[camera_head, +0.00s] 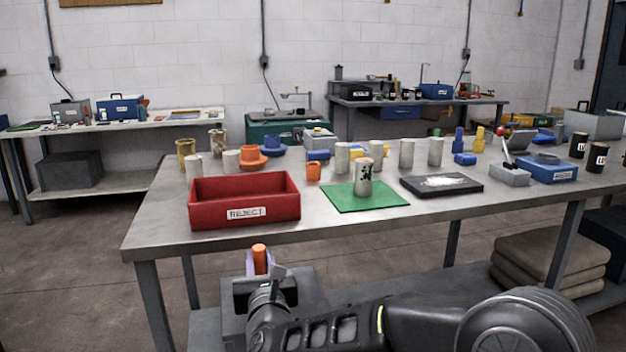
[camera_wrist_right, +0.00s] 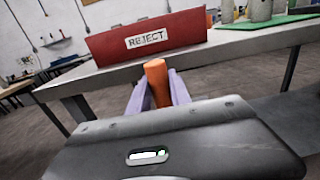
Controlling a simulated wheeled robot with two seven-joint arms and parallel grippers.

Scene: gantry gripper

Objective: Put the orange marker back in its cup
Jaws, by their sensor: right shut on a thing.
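My right gripper (camera_head: 259,264) is shut on the orange marker (camera_head: 259,252) and holds it in front of the table's near edge, below the red bin. In the right wrist view, the orange marker (camera_wrist_right: 157,83) stands roughly upright between the pale fingers of the right gripper (camera_wrist_right: 158,92). A light cup with dark markings (camera_head: 363,180) stands on a green mat (camera_head: 335,202) at the table's front middle. I cannot tell whether this is the marker's cup. My left gripper is not in view.
The red REJECT bin (camera_head: 245,201) stands at the table's front left, just beyond the gripper. A black tray (camera_head: 415,187) with white material lies right of the mat. Several pale cylinders and an orange flanged part (camera_head: 251,160) stand behind.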

